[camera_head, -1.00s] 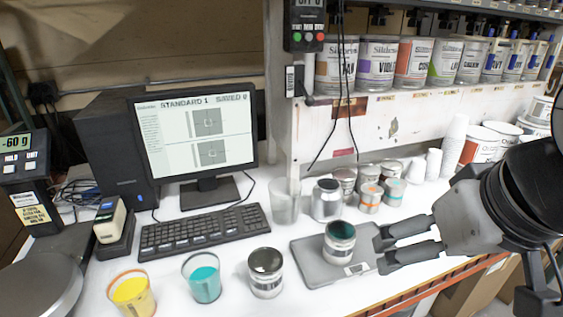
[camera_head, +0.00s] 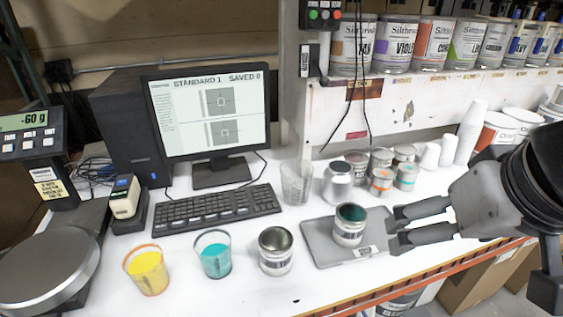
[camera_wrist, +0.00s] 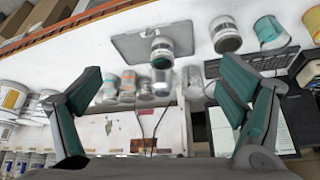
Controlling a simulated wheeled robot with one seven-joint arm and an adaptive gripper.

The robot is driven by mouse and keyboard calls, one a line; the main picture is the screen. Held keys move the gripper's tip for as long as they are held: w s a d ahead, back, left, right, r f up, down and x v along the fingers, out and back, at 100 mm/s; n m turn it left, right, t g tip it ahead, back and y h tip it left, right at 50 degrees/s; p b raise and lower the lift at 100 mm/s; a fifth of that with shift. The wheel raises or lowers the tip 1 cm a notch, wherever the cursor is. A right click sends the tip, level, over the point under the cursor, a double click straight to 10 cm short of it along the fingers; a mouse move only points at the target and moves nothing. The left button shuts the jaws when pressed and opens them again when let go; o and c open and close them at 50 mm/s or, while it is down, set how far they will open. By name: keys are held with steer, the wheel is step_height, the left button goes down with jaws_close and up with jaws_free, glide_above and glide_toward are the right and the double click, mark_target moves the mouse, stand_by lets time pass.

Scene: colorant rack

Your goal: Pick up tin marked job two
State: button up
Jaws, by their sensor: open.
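A small tin with dark teal paint inside (camera_head: 349,228) stands upright on a flat grey plate (camera_head: 320,256). A second open tin, with a grey inside (camera_head: 276,254), stands to its left on the bench. The labels are too small to read, so I cannot tell which is marked job two. My gripper (camera_head: 396,228) is open and empty, just right of the teal tin, its fingers pointing left towards it. In the wrist view the teal tin (camera_wrist: 161,50) shows ahead between the spread fingers, and the second tin (camera_wrist: 225,38) shows to the right.
Cups of yellow (camera_head: 147,272) and teal (camera_head: 214,258) paint stand left of the tins. A clear beaker (camera_head: 297,183), a silver can (camera_head: 338,184) and several small tins stand behind. The keyboard (camera_head: 208,217) lies behind left. The front bench edge is clear.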

stand_by(0.4)
steer(key=shift+o, duration=0.6)
steer(key=m+g+y+p, duration=0.2)
steer(key=m+g, duration=0.3)
steer(key=m, duration=1.5)
glide_above(274, 248)
steer(key=s+d, duration=0.2)
steer(key=s, duration=0.2)
step_height(274, 248, down, 17)
steer(key=f, duration=0.4)
steer(key=a+f, duration=0.1)
steer(key=f, duration=0.8)
steer(key=shift+w+a+f, duration=0.15)
steer(key=shift+w+a, duration=0.15)
steer(key=shift+a, duration=0.1)
steer(key=c, duration=1.2)
